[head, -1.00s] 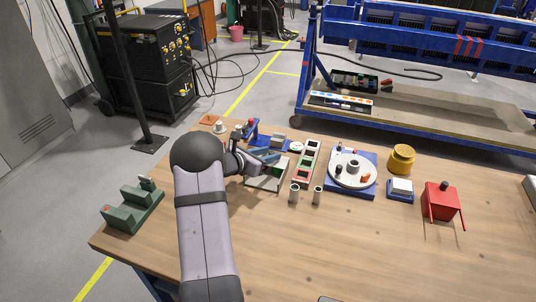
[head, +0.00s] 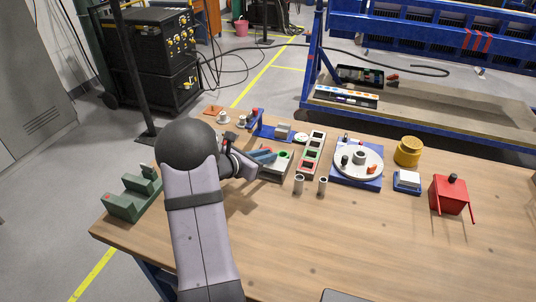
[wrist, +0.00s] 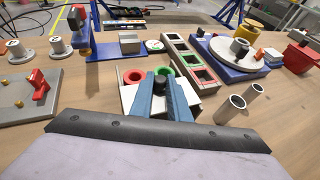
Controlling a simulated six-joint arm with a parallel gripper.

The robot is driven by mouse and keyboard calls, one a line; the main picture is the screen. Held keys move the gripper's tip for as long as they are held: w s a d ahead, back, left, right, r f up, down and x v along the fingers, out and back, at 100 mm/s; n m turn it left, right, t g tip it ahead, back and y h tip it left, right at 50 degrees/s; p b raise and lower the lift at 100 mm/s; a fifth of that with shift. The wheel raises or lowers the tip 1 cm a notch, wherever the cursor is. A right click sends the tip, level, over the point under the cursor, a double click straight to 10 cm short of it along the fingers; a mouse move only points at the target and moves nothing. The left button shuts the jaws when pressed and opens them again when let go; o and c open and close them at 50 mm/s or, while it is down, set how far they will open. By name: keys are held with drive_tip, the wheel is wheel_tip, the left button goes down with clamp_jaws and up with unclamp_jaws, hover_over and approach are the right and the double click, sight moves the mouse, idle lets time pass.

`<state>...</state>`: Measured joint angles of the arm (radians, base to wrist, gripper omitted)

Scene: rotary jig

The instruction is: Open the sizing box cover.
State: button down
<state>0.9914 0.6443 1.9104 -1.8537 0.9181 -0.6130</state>
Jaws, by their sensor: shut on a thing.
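The sizing box, a pale box (head: 281,171) with a green ring on top, stands left of centre on the table. In the wrist view, its pale top (wrist: 128,98) shows a red ring and a green ring at the back. My gripper (wrist: 161,88) has its blue fingers shut on a dark knob (wrist: 161,82) over the box. In the head view my gripper (head: 266,156) reaches the box from the left. The fingers hide the middle of the box, so I cannot tell how far the cover stands open.
A tray with coloured square openings (head: 313,150) stands close to the right of the box. Two upright tubes (wrist: 231,106) stand in front of that tray. A round turntable on a blue base (head: 357,180) is farther right. The front of the table is clear.

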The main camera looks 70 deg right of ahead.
drive_tip(key=c, duration=1.7)
unclamp_jaws()
drive_tip(key=shift+o, duration=0.2)
drive_tip(key=b+v, duration=0.1)
drive_tip(key=v, duration=0.6)
drive_tip(key=shift+w+a+r, duration=0.1)
drive_tip(key=shift+r, duration=0.05)
